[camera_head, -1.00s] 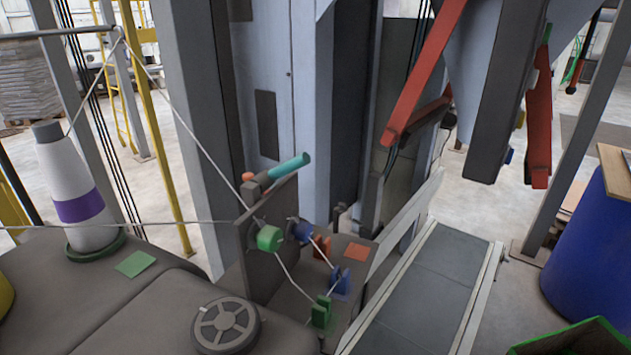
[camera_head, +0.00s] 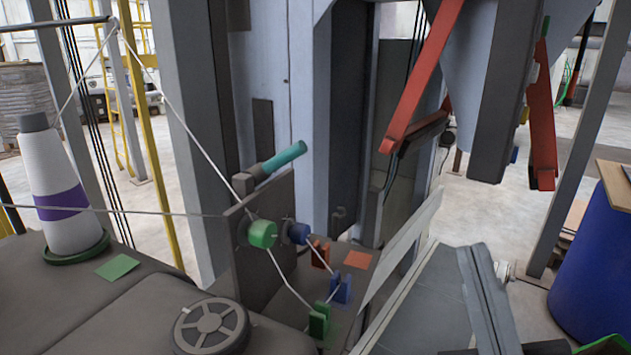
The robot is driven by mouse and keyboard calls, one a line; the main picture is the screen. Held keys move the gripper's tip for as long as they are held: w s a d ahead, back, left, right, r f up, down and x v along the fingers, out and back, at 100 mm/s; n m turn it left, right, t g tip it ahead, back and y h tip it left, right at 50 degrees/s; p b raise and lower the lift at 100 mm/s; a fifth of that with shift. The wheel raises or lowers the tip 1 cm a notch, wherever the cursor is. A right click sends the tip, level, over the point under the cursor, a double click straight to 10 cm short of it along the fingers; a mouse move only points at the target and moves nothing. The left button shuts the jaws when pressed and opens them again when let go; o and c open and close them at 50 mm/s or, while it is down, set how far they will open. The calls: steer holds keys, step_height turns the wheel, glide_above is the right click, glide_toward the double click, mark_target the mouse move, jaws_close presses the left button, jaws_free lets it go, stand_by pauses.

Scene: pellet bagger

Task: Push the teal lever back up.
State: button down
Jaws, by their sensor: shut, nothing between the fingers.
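The teal lever (camera_head: 284,158) is a round teal handle on a dark grey pivot (camera_head: 253,180), at the top edge of an upright dark plate (camera_head: 263,283). It slants up and to the right. Nothing is seen touching it. My gripper is not seen. A grey beam-like shape (camera_head: 478,295) crosses the conveyor at lower right, well away from the lever; it may be part of my arm, but I cannot tell.
A thread cone (camera_head: 66,185) and a spoked handwheel (camera_head: 211,327) are at left. Red bars (camera_head: 421,80) hang at upper right. A blue drum (camera_head: 598,265) stands at right.

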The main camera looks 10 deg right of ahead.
steer(key=w+a+r+n+g+y+b, duration=0.2)
steer(key=a+r+n+g+b, duration=0.1)
steer(key=n+g, duration=0.9)
steer(key=w+a+r+n+g+y+b, duration=0.1)
steer(key=a+r+n+g+y+b, duration=0.15)
steer(key=n+g, duration=0.95)
steer(key=w+d+f+n+t+h+b, duration=0.1)
steer(key=w+d+t+h+b, duration=0.2)
steer(key=w+t+h, duration=0.4)
steer(key=shift+d+f+n+h, duration=0.25)
steer(key=shift+n+h, duration=0.15)
steer(key=shift+h, duration=1.35)
steer(key=p, duration=0.2)
glide_toward(275, 163)
steer(key=shift+w+a+f, duration=0.65)
steer(key=shift+a+f, duration=0.05)
steer(key=shift+f, duration=0.1)
steer(key=shift+w+a+f, duration=0.65)
steer(key=shift+a+f, duration=0.05)
steer(key=shift+f, duration=0.15)
steer(key=shift+r, duration=0.1)
